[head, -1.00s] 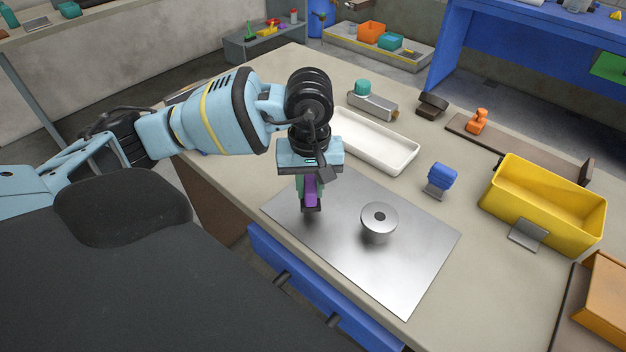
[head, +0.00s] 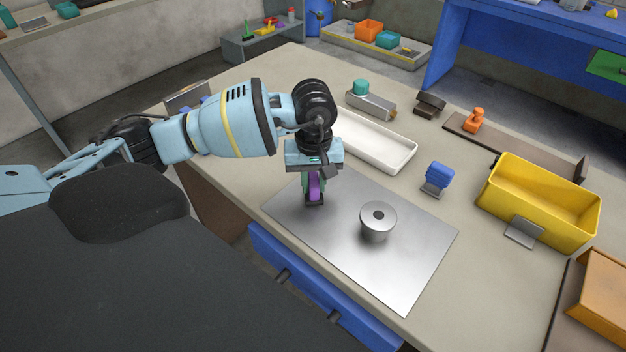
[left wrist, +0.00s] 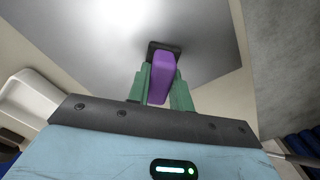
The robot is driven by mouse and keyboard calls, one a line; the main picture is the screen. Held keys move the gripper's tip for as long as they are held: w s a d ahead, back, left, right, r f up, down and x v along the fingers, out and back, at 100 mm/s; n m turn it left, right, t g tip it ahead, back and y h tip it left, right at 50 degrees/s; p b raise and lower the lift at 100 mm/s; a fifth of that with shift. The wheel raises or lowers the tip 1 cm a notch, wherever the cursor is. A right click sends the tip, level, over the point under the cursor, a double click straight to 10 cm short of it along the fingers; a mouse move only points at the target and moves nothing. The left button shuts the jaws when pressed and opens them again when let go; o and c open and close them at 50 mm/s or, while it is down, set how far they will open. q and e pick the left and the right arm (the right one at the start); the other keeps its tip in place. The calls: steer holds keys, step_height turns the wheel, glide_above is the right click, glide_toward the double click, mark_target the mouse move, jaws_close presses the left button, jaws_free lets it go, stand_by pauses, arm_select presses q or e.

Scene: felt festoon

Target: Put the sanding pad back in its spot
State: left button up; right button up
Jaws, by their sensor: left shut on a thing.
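The sanding pad (head: 314,190) looks like a purple grip on a dark flat base. My left gripper (head: 309,183) points down and is shut on the purple grip. In the left wrist view, the sanding pad (left wrist: 161,76) sits between the green fingers of the left gripper (left wrist: 160,90), with its dark base beyond the tips. The pad is over the left part of a bare metal sheet (head: 400,275); I cannot tell whether its base touches the sheet. My right gripper is not in view.
A grey metal cylinder (head: 377,222) stands on the sheet, right of the pad. A white tray (head: 385,149) lies behind. A blue object (head: 438,176), a yellow bin (head: 545,215) and an orange object (head: 473,120) are to the right. The sheet's front part is clear.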

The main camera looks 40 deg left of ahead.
mark_target(314, 180)
arm_select(q)
steer(key=shift+f, duration=0.2)
steer(key=o, duration=0.9)
steer(key=shift+r, duration=0.15)
step_height(314, 180, up, 12)
steer(key=shift+r, duration=0.1)
